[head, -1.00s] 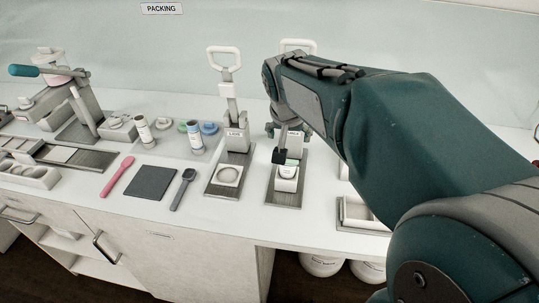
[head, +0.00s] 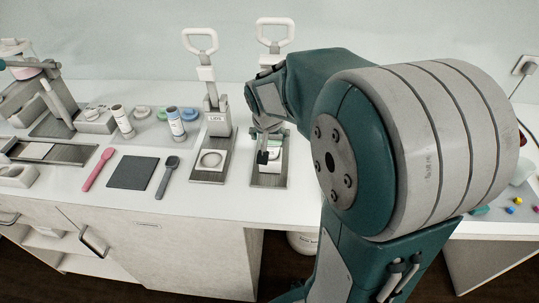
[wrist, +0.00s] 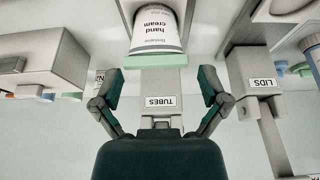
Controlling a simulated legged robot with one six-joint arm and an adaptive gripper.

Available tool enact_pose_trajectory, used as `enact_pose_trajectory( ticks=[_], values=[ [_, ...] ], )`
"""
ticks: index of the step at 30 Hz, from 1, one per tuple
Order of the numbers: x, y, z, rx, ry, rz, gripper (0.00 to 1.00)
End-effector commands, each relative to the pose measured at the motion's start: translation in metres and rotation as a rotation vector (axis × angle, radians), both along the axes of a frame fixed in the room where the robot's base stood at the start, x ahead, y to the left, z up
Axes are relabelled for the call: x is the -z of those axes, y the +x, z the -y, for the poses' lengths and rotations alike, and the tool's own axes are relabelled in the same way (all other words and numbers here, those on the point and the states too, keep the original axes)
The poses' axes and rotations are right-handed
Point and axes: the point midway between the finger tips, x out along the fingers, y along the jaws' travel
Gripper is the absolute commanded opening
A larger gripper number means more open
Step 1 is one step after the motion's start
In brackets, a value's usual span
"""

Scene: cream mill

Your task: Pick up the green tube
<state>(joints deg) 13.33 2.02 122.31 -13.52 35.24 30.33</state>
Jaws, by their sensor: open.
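A white hand cream tube with a pale green end band (wrist: 156,62) is at the top middle of the wrist view, its upper part cut off by the frame edge. It lies just beyond my gripper (wrist: 159,78), whose two fingers are spread to either side with nothing between them. Behind is a grey press with a TUBES label (wrist: 161,102). In the head view my gripper (head: 263,152) is over the right-hand press base (head: 270,181). A white and green bit of the tube (head: 276,144) shows beside the dark fingertip; the rest is hidden.
The LIDS press (head: 217,118) stands close to the left.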

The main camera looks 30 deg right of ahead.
Motion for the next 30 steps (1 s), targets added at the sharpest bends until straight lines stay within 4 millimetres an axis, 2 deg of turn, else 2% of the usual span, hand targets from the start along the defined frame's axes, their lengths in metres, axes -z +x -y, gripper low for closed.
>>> enact_pose_trajectory(
  ticks=[1,2,3,5,6,8,20,23,30],
  values=[
    [0.000,0.000,0.000,0.000,0.000,0.000,0.94],
    [0.000,0.000,0.000,0.000,0.000,0.000,0.85],
    [0.000,0.000,0.000,0.000,0.000,0.000,0.68],
    [0.000,0.000,0.001,0.000,0.000,0.000,0.41],
    [0.000,0.000,0.000,0.000,0.000,0.000,0.23],
    [0.000,0.000,0.000,0.000,0.001,-0.001,0.00],
    [-0.003,-0.001,0.000,0.000,0.001,-0.003,0.00],
    [-0.018,0.000,0.000,0.001,-0.001,0.002,0.00],
    [-0.069,0.000,0.000,0.001,-0.001,0.003,0.00]
  ],
)
